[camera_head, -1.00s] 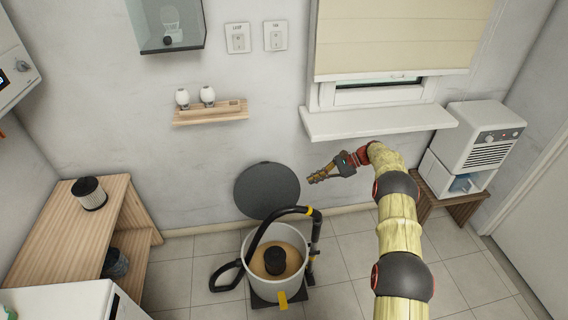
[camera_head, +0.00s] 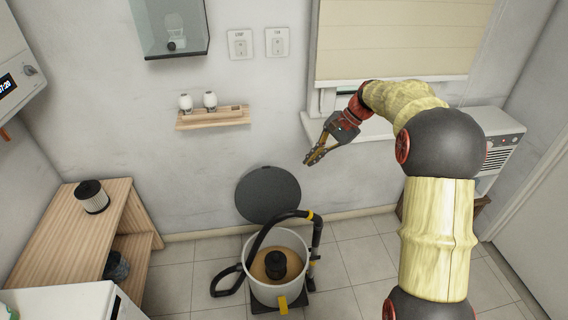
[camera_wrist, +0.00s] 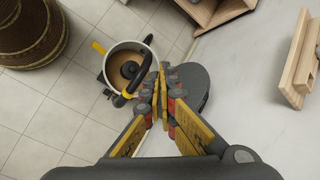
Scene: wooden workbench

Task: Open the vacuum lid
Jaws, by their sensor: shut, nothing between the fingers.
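The vacuum (camera_head: 292,291) is a white round drum on the floor with a black hose and yellow clips. Its grey round lid (camera_head: 268,194) stands raised, upright behind the drum against the wall. The drum is open at the top, with a brown inside and a black filter (camera_head: 275,264) in the middle. My gripper (camera_head: 309,161) is shut and empty, in the air above and right of the lid, apart from it. In the wrist view my gripper (camera_wrist: 161,72) partly covers the lid (camera_wrist: 193,82), and the drum (camera_wrist: 128,66) shows to its left.
A wall shelf (camera_head: 213,118) holds two white bulbs. A windowsill and a white appliance (camera_head: 500,135) are at right. The tiled floor (camera_head: 352,265) right of the drum is clear.

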